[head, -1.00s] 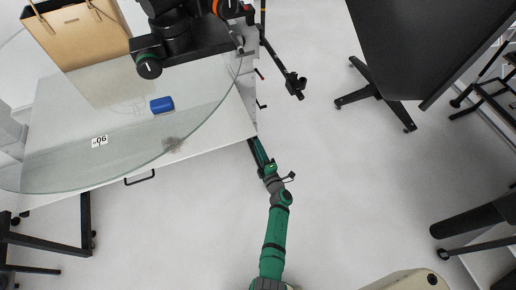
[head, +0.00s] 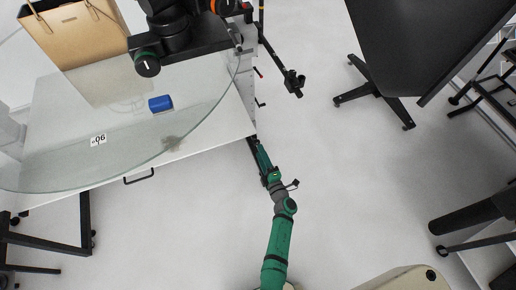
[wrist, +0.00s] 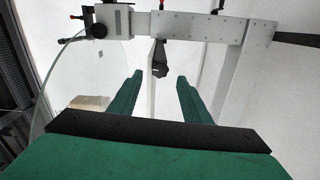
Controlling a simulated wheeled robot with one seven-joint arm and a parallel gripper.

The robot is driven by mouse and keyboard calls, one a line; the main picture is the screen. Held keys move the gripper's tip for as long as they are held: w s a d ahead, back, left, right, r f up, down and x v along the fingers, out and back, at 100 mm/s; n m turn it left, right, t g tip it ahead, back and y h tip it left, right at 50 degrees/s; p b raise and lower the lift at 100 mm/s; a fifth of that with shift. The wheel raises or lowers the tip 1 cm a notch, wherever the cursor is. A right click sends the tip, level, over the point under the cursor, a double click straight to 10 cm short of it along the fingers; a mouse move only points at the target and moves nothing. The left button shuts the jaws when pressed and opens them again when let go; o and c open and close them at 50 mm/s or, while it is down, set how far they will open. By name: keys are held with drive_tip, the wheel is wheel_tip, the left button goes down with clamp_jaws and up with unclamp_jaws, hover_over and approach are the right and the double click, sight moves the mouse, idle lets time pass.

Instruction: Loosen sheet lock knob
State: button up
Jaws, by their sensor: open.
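My gripper (head: 252,142) is at the right end of the white table in the head view. In the wrist view its two green fingers (wrist: 156,82) are spread apart with nothing between them. A dark block-shaped part (wrist: 160,60) hangs from a white frame beyond the fingertips, apart from them. Small red-tipped handles show on the frame, one at upper left (wrist: 75,17) and one at upper right (wrist: 215,11). A red-ended lever (head: 259,72) also shows at the table end in the head view. I cannot tell which of these parts is the sheet lock knob.
A round glass turntable (head: 60,178) overhangs the white table (head: 205,142). A black clamp on a rod (head: 294,83) juts out right.

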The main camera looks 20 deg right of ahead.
drive_tip(key=s, duration=0.6)
drive_tip(key=shift+d, duration=0.1)
idle(0.4)
drive_tip(key=s+a+r+m+h, duration=0.1)
drive_tip(key=s+a+r+m, duration=0.3)
drive_tip(key=s+a, duration=0.3)
drive_tip(key=s+a+r+m+h, duration=0.1)
drive_tip(key=s+a+r+m, duration=0.3)
drive_tip(key=s, duration=0.5)
drive_tip(key=s+a+r+m+g, duration=0.1)
drive_tip(key=s+a+r+m, duration=0.3)
drive_tip(key=s+r, duration=0.4)
drive_tip(key=s+a+r+m+g+y, duration=0.1)
drive_tip(key=s+a+r+m, duration=0.4)
drive_tip(key=s+r, duration=0.2)
drive_tip(key=shift+s+r+g, duration=0.3)
drive_tip(key=shift+s+r, duration=0.05)
drive_tip(key=shift+s, duration=0.5)
